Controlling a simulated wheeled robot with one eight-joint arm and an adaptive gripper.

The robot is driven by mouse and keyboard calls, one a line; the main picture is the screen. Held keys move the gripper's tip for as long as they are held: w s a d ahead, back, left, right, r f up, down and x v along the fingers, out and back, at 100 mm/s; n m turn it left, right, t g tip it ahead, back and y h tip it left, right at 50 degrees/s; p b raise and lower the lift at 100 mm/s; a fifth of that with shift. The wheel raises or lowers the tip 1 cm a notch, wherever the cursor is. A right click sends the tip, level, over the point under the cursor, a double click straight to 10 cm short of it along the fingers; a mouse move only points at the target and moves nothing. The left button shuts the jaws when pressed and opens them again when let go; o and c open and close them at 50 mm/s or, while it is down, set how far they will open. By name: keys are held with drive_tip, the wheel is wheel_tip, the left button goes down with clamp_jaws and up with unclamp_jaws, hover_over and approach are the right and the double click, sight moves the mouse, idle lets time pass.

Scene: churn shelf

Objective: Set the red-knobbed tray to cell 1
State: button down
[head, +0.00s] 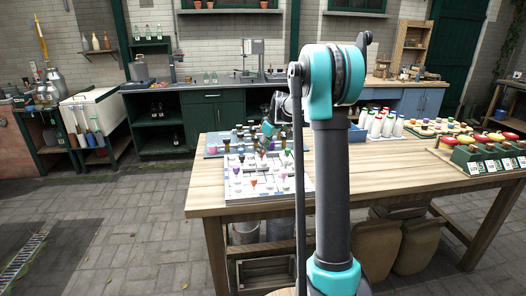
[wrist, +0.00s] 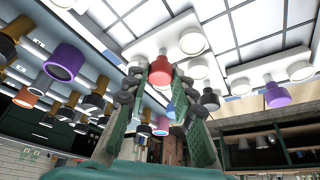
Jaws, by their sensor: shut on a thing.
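In the wrist view, which looks upside down, my gripper (wrist: 160,78) has its two green fingers closed around a red knob (wrist: 160,71). A pale stem shows by this knob; whether its base touches the board cannot be told. In the head view my gripper (head: 267,130) is small, above the back of the gridded board (head: 305,192) on the table. Cell numbers are too small to read.
Purple (wrist: 66,62), orange and brown knobbed pieces crowd around my fingers. White bottles (head: 388,124) and a green rack (head: 490,160) stand right. Bare tabletop (head: 400,165) lies right of my arm.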

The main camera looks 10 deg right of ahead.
drive_tip(key=c, duration=1.3)
unclamp_jaws()
drive_tip(key=shift+w, duration=0.2)
drive_tip(key=v, duration=1.2)
drive_tip(key=shift+s, duration=0.1)
